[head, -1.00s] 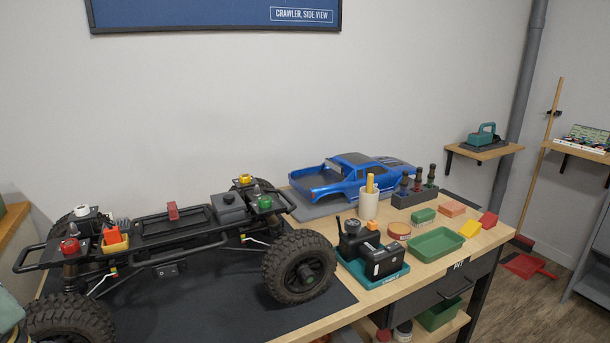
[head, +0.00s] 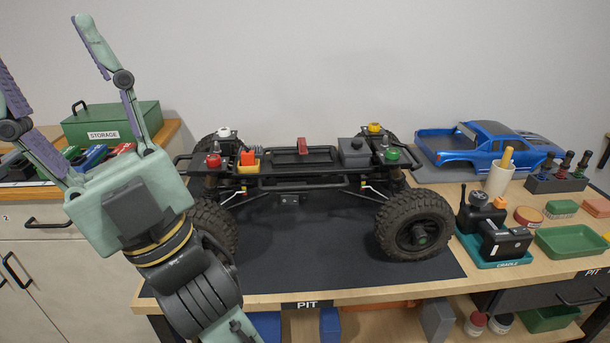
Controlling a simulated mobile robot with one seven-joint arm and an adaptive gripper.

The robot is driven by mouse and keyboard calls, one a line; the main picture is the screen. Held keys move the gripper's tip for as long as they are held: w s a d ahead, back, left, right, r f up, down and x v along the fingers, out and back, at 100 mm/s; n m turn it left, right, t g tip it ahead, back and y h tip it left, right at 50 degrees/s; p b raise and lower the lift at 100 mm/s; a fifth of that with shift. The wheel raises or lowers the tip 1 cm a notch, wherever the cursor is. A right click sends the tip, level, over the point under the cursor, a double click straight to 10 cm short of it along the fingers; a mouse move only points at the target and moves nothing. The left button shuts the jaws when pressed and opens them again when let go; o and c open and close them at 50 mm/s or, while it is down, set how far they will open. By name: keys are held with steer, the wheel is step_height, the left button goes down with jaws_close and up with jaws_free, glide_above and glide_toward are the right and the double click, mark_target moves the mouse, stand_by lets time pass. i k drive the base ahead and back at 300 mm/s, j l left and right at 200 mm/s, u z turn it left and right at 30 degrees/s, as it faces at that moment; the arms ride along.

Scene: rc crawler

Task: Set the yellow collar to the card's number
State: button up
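The black crawler chassis (head: 285,182) stands on a dark mat in the middle of the head view. A yellow collar (head: 374,128) sits on top of its far right shock tower. White (head: 222,131), red (head: 213,160) and green (head: 392,154) collars sit on the other towers. No card with a readable number shows. Any marks on the yellow collar are too small to read. My gripper (head: 52,60) is at the left, raised and empty, its two fingers spread wide, well apart from the chassis.
The blue truck body (head: 485,145), a cup (head: 498,180), a radio on a teal cradle (head: 500,262) and a green tray (head: 572,242) fill the bench's right side. A green storage box (head: 112,122) stands at left behind my gripper. The front of the mat (head: 320,265) is clear.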

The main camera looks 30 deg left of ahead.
mark_target(374, 128)
steer(key=u, duration=0.45)
steer(key=i+l+u, duration=0.1)
steer(key=l+u, duration=0.15)
steer(key=u, duration=0.15)
steer(key=l+u, duration=0.25)
steer(key=u, duration=0.15)
steer(key=l+u, duration=0.25)
steer(key=u, duration=0.15)
steer(key=l+u, duration=0.15)
steer(key=l, duration=0.25)
steer(key=k+l+u, duration=0.15)
steer(key=l, duration=0.25)
steer(key=l+u, duration=0.15)
steer(key=l, duration=0.25)
